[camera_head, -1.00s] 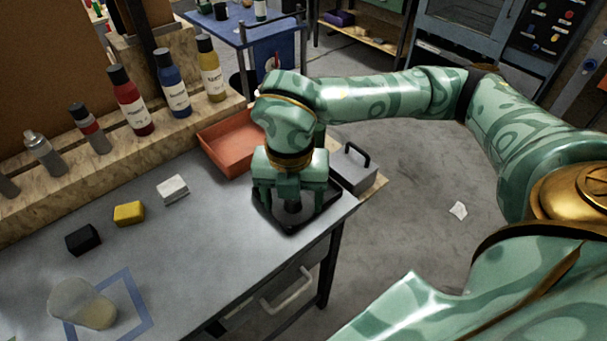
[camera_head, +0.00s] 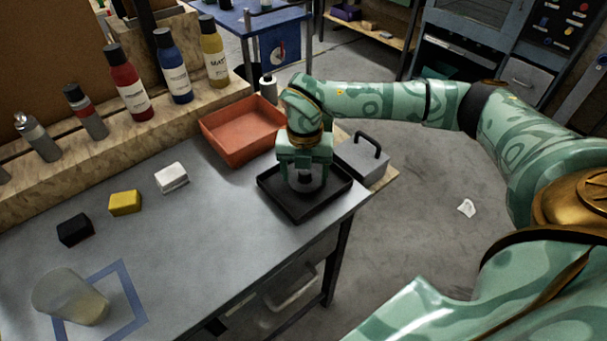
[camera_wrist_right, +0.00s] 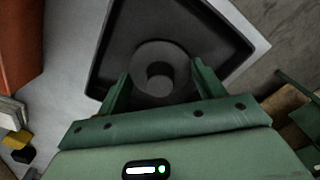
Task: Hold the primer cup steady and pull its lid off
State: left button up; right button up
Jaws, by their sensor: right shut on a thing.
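The primer cup (camera_head: 68,298) is a translucent beaker with pale yellowish contents, at the lower left of the head view. It stands at the blue tape square on the grey bench, with no lid on top and no gripper near it. My right gripper (camera_head: 304,181) is over the black tray (camera_head: 334,192) at the bench's right end. It is shut on the lid (camera_wrist_right: 172,60), a dark grey disc with a round knob, between its fingers in the right wrist view. I cannot tell whether the lid touches the tray floor. My left gripper is not in view.
An orange tray (camera_head: 231,148) lies behind the black tray. A grey box with a black handle (camera_head: 362,161) stands to its right. Black, yellow (camera_head: 125,202) and white blocks sit mid-bench. Several bottles line the wooden ledge. The front middle of the bench is clear.

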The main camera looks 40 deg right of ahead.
jog(key=shift+f, duration=0.15)
jog(key=shift+f, duration=0.1)
